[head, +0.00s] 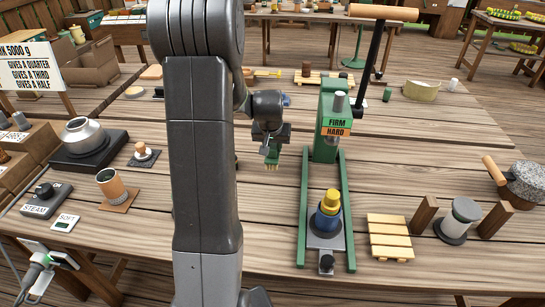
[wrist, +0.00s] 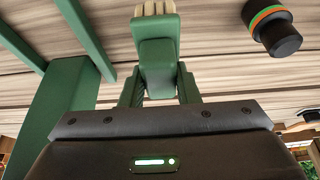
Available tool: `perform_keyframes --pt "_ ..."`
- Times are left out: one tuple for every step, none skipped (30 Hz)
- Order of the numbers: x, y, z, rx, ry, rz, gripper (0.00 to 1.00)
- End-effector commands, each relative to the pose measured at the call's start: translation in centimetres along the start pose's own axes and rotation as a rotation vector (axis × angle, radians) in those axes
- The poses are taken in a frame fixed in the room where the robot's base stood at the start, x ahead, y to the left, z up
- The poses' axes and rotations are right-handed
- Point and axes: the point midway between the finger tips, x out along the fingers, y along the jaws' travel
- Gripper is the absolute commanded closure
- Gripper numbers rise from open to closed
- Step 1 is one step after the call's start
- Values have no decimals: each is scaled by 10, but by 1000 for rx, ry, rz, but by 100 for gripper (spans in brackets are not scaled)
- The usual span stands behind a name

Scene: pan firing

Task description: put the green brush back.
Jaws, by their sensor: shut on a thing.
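The green brush (head: 273,158) has a green body and pale bristles that point down in the head view. My gripper (head: 271,143) is shut on it and holds it to the left of the green press. In the wrist view the brush (wrist: 155,55) stands between my two fingers (wrist: 158,92), with its cream bristles at the top edge of the picture. The brush looks held above the table; the exact gap under the bristles is hard to tell. I cannot make out a clear resting place for the brush.
The green press (head: 325,150) with its long lever stands just right of my gripper, holding a blue and yellow piece (head: 328,210). A slatted wooden rack (head: 389,237) lies to its right. A banded black cylinder (wrist: 272,25) shows in the wrist view. My arm hides part of the table.

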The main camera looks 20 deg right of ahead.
Motion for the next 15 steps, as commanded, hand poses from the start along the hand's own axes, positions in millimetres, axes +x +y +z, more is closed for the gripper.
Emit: perform_keyframes --pt "5 0 2 0 -1 0 100" --pt "7 0 2 0 0 0 100" --pt "10 0 4 0 -1 0 100" --pt "13 0 5 0 -1 0 100" --pt "16 0 7 0 -1 0 100" --pt "22 0 10 0 -3 0 100" --pt "26 0 11 0 -2 0 100" --pt "30 0 12 1 -2 0 100" --pt "35 0 15 1 -3 0 100" --pt "38 0 16 1 -1 0 100" --pt "40 0 16 1 -1 0 100" --pt "41 0 17 1 0 0 100" --pt "42 0 17 1 1 0 100" --pt "43 0 17 1 1 0 100" --pt "43 0 17 1 2 0 100"
